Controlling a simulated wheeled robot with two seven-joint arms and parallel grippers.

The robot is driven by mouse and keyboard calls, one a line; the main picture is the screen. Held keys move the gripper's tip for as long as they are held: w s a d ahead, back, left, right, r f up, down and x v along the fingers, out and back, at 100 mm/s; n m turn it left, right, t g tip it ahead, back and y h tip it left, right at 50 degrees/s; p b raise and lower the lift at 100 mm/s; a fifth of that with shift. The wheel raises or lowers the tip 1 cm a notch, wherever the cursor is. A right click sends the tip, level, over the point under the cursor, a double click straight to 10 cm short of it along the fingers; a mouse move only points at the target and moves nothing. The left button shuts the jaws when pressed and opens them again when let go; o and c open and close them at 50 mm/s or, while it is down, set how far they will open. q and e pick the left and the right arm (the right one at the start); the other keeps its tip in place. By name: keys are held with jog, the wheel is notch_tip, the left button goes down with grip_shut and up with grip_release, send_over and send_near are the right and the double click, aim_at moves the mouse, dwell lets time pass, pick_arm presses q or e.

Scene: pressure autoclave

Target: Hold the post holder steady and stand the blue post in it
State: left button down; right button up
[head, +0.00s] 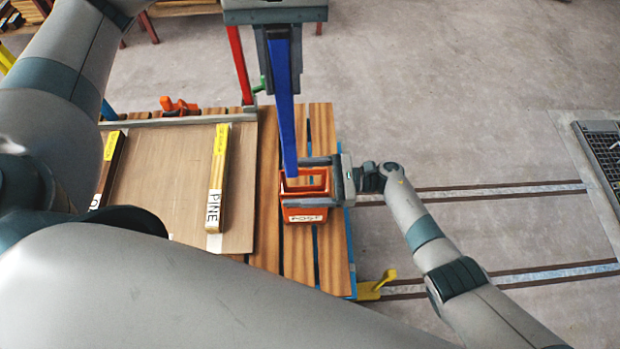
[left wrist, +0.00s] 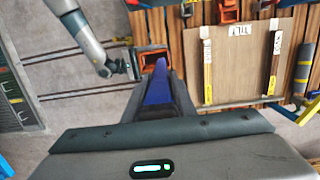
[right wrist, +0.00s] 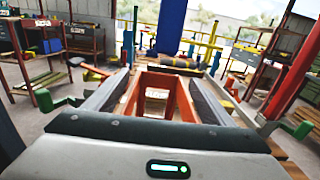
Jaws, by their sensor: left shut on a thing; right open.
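The orange post holder (head: 304,214), labelled POST, stands upright on the slatted table, its top open. It also shows in the left wrist view (left wrist: 141,58) and the right wrist view (right wrist: 181,100). My right gripper (head: 306,181) is open, with one finger on each side of the holder; I cannot tell whether they touch it. My left gripper (head: 279,32) is shut on the upper part of the long blue post (head: 285,105). The post hangs roughly upright, its lower end over the holder's opening. In the right wrist view the post (right wrist: 171,25) ends above the holder's far rim.
A board (head: 170,175) with a yellow-topped pine bundle (head: 218,185) and another bundle (head: 108,165) lies left of the holder. A red upright (head: 239,62) stands behind the board. A yellow bracket (head: 376,284) sits at the table's front right corner. Floor to the right is mostly clear.

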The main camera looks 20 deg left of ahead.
jog(key=shift+s+a, duration=0.2)
jog(key=shift+a, duration=0.2)
jog(key=c, duration=1.3)
jog(key=shift+c, duration=0.2)
